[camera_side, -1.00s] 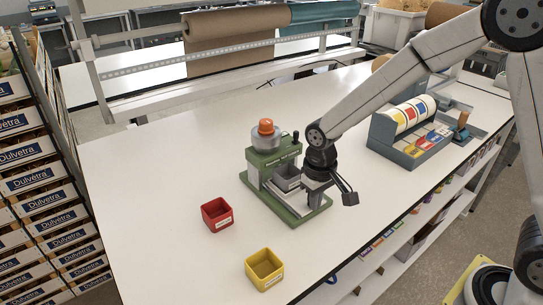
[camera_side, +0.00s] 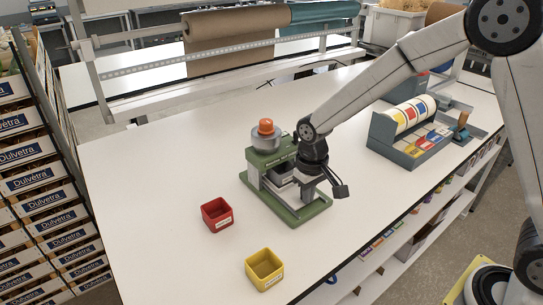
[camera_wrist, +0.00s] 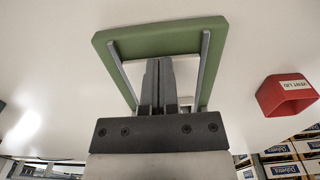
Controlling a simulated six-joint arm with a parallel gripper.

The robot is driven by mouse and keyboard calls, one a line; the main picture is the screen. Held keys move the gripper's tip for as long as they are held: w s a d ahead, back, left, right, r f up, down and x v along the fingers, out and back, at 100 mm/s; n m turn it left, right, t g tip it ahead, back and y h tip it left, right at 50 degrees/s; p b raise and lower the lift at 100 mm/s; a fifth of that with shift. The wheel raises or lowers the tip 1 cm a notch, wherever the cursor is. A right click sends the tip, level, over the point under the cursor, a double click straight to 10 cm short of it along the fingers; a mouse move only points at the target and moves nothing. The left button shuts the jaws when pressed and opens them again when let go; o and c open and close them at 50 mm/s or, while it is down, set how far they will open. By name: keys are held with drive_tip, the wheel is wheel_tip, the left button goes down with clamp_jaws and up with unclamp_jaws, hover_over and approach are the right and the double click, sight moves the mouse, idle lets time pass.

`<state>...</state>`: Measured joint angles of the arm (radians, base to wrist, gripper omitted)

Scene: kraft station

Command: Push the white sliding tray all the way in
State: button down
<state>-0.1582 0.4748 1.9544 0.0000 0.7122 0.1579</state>
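The green machine (camera_side: 262,160) stands on the white table, with an orange knob on its grey top. The white sliding tray (camera_side: 281,188) sits low at its front, between rails on the green base (camera_side: 313,207); my gripper hides much of it. My gripper (camera_side: 322,190) is low over the base at the tray's front side. In the wrist view, my gripper's fingers (camera_wrist: 157,64) are together, between the two grey rails of the green base (camera_wrist: 160,38). A pale surface shows beside the fingertips; I cannot tell whether they touch the tray.
A red bin (camera_side: 217,213) and a yellow bin (camera_side: 264,269) stand on the table in front of the machine. A grey rack with coloured labels (camera_side: 412,132) is to the right. The table's left part is clear.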

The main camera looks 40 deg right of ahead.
drive_tip(key=shift+w, duration=1.05)
drive_tip(key=shift+s, duration=0.45)
idle(0.9)
drive_tip(key=shift+r, duration=0.15)
drive_tip(key=shift+r, duration=3.35)
